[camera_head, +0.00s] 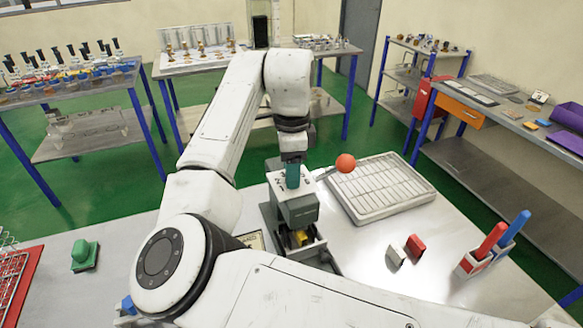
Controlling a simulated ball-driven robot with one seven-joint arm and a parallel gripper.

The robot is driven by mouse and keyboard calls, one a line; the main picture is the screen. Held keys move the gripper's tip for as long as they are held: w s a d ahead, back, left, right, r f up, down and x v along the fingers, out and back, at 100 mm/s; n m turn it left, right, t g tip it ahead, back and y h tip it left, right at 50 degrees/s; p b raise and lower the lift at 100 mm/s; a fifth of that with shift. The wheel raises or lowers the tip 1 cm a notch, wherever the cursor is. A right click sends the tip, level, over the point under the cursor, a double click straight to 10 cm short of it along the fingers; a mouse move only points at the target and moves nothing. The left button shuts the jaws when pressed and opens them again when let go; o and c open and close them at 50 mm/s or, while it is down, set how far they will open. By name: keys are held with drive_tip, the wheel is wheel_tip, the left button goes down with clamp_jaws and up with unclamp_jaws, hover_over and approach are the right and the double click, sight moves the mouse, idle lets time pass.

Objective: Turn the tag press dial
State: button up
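The tag press (295,213) is a grey-green block on the near table, with markings on its top face. A lever with a red-orange ball knob (345,162) sticks out to its right. A small yellow piece (300,238) sits low in its front opening. My gripper (293,163) points straight down over the top of the press. A teal part (293,176) stands between the end of my arm and the press top. The dial cannot be clearly made out there, and my fingertips are too small and covered to tell whether they are open or shut.
A white slotted tray (378,216) lies right of the press. A red block (415,246) and a red-and-blue marker holder (487,262) stand front right. A green stamp-like piece (84,256) and a red rack (18,285) are left. My arm covers the table's front.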

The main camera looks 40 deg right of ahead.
drive_tip(key=shift+o, duration=0.5)
wheel_tip(320, 180, up, 11)
drive_tip(key=b, duration=0.1)
drive_tip(key=shift+f, duration=0.2)
idle(0.6)
